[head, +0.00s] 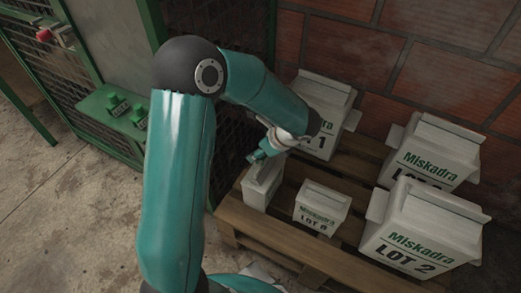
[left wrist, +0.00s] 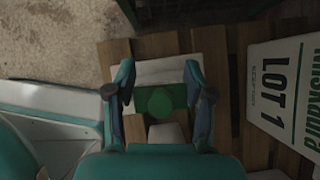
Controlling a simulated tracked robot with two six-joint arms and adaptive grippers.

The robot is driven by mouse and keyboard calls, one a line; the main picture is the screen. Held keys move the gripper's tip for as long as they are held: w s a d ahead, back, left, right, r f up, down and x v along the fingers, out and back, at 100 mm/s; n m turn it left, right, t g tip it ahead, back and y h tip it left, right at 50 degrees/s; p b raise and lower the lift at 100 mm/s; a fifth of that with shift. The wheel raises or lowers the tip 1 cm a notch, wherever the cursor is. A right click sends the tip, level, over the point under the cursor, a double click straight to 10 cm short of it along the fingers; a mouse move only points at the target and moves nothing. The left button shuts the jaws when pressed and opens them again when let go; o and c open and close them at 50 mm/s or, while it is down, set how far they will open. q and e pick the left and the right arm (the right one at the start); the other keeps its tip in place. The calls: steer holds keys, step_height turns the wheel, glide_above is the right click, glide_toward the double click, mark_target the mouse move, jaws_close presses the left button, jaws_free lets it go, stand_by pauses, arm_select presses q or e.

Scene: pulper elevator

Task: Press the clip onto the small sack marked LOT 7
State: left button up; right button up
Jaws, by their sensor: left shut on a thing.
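My left gripper (head: 270,148) is over the left front of the pallet, just above the top of a small white sack (head: 261,188). No lot mark can be read on this sack. In the left wrist view my left gripper (left wrist: 160,95) is shut on a green clip (left wrist: 160,100) with a rounded knob. The pale top of the sack (left wrist: 170,70) shows beneath and beyond the clip. I cannot tell whether the clip touches the sack. Another small sack (head: 320,208), marked LOT with what looks like 8, stands to the right. My right gripper is not in view.
A wooden pallet (head: 290,258) bears the sacks. Larger sacks stand behind and right: LOT 1 (head: 325,105), LOT 2 (head: 425,225) and one partly hidden lot (head: 435,150). A brick wall (head: 440,60) closes the back. A green mesh cage with buttons (head: 125,112) stands left.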

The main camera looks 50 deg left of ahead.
arm_select(q)
steer(key=shift+s+f+b, duration=0.1)
steer(key=shift+f+b, duration=0.9)
steer(key=shift+f, duration=0.4)
stand_by(0.9)
steer(key=o, duration=1)
steer(key=o, duration=0.4)
steer(key=shift+c, duration=0.2)
steer(key=shift+r, duration=0.1)
step_height(320, 180, up, 7)
steer(key=p, duration=0.6)
jaws_close()
